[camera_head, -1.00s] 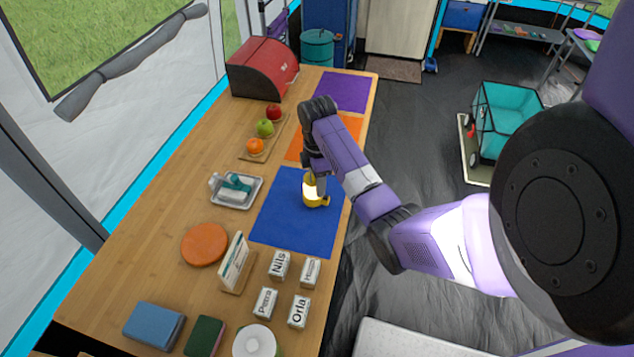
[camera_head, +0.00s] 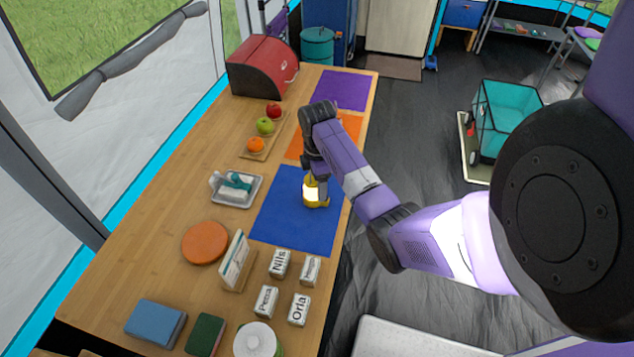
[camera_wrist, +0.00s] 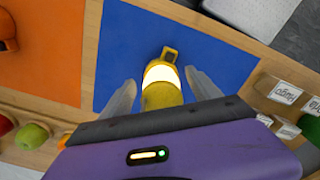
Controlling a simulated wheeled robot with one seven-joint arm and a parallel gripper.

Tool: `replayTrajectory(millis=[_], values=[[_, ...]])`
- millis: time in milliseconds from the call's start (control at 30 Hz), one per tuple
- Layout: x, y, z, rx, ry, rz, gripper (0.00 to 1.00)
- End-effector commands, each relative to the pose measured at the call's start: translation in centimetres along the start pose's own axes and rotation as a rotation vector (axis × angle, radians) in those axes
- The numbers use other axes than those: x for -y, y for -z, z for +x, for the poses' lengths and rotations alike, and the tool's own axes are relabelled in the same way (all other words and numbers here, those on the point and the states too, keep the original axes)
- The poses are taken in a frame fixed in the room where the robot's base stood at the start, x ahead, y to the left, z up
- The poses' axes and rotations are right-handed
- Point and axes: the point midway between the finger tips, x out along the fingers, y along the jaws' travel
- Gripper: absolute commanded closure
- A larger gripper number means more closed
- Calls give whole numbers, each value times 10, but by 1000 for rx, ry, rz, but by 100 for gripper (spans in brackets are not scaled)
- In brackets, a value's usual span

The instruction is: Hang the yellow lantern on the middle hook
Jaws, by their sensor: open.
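The yellow lantern (camera_head: 315,192) stands on the blue mat (camera_head: 293,226) on the wooden table, with its pale middle band glowing. In the wrist view the lantern (camera_wrist: 161,84) lies between my two grey fingers, with its yellow loop handle toward the top of the picture. My gripper (camera_head: 314,180) is open and reaches down over the lantern in the head view. In the wrist view my gripper (camera_wrist: 158,90) shows a gap between each finger and the lantern. No hook can be seen in either view.
Several name blocks (camera_head: 279,263) and a card stand (camera_head: 235,262) stand near the mat. A tray (camera_head: 236,190), an orange disc (camera_head: 205,243) and a fruit board (camera_head: 259,150) lie to the left. An orange mat (camera_head: 347,128) lies beyond.

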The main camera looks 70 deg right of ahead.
Motion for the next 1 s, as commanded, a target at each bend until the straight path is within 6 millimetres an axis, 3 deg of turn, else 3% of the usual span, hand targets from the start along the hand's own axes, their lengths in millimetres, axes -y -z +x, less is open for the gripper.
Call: replayTrajectory(millis=[167, 600, 1000], values=[[0, 0, 4, 0, -1, 0, 28], [-10, 1, -69, -1, -3, 0, 28], [-9, 1, -79, 0, 0, 0, 28]])
